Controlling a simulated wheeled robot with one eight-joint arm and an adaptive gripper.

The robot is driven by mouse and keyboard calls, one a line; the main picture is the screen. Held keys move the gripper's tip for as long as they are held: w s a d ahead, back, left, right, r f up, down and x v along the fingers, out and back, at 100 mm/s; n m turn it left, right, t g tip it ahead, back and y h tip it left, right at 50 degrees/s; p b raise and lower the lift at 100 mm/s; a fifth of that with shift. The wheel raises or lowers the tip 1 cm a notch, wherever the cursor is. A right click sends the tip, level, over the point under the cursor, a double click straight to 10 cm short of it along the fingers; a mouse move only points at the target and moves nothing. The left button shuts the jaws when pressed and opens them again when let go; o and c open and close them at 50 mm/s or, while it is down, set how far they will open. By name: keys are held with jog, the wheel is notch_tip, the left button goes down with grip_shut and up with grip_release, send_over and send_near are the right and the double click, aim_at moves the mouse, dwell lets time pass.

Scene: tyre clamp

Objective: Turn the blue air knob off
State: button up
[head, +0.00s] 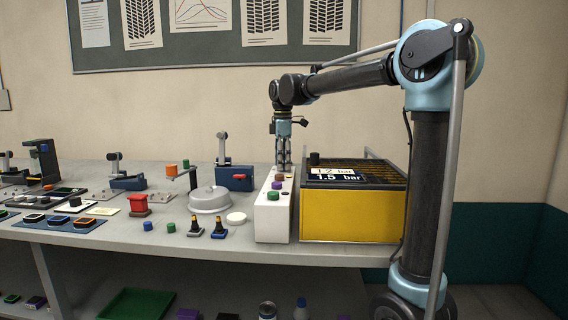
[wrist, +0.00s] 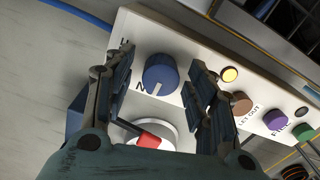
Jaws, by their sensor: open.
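The blue air knob (wrist: 160,72) sits on the white control box (wrist: 200,48) and shows in the wrist view. Its white pointer line is at its lower edge, near a partly hidden label that shows an "N". My gripper (wrist: 163,70) is open, with one finger on each side of the knob and a visible gap to each. In the head view my gripper (head: 283,168) points straight down over the far end of the white control box (head: 272,225). The knob is hidden there.
A lit yellow lamp (wrist: 229,75), a brown button (wrist: 241,103), a purple button (wrist: 274,120) and a green button (wrist: 302,131) line the box. A red-tipped part (wrist: 149,140) lies beneath my gripper. A yellow case (head: 350,218) with pressure displays stands right of the box.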

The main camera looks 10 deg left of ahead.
jog(key=c, duration=1.1)
jog(key=shift+m, duration=0.3)
jog(key=m, duration=0.3)
jog(key=shift+w+m, duration=0.1)
jog(key=shift+m, duration=0.2)
jog(key=m, duration=0.4)
jog(key=shift+m, duration=0.3)
jog(key=m, duration=0.9)
jog(key=o, duration=1.1)
